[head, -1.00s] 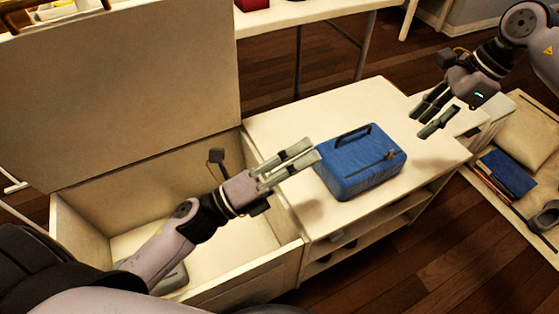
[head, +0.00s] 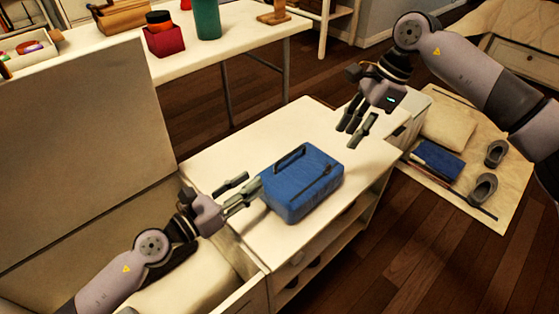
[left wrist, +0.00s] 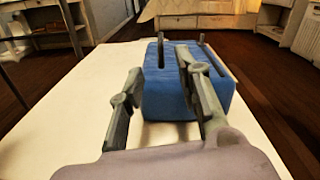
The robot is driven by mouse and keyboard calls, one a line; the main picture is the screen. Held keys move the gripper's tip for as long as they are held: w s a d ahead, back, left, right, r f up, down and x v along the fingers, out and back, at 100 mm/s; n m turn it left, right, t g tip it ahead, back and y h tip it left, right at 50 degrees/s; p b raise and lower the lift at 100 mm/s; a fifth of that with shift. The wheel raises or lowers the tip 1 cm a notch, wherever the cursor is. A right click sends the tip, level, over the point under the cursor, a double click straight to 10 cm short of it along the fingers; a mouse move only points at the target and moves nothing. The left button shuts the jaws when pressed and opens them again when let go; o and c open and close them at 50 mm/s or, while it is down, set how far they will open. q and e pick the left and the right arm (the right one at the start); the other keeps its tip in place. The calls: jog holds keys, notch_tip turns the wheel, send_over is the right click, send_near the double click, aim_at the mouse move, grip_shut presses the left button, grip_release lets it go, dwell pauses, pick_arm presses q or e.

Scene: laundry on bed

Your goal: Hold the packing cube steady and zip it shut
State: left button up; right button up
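The blue packing cube (head: 303,190) lies on the white bench top, with a dark handle on one edge and a dark zip line and small pull on top. My left gripper (head: 254,181) is open at the cube's left side, its fingertips close to it; whether they touch is unclear. In the left wrist view the cube (left wrist: 160,95) lies beyond the spread fingers (left wrist: 158,62), and the right finger overlaps it. My right gripper (head: 354,133) is open and empty, above and behind the cube's right end, apart from it.
The bench top (head: 240,150) is clear around the cube. An open chest with a raised lid (head: 80,150) stands at left. A table (head: 225,52) with a red box (head: 165,42) and green container (head: 207,18) stands behind. Shoes (head: 483,188) and folded items lie on a mat at right.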

aim_at(276, 165)
pick_arm(q)
jog(key=x, duration=1.1)
jog(key=shift+d, duration=0.15)
jog(key=shift+c, duration=0.4)
grip_shut()
dwell(0.6)
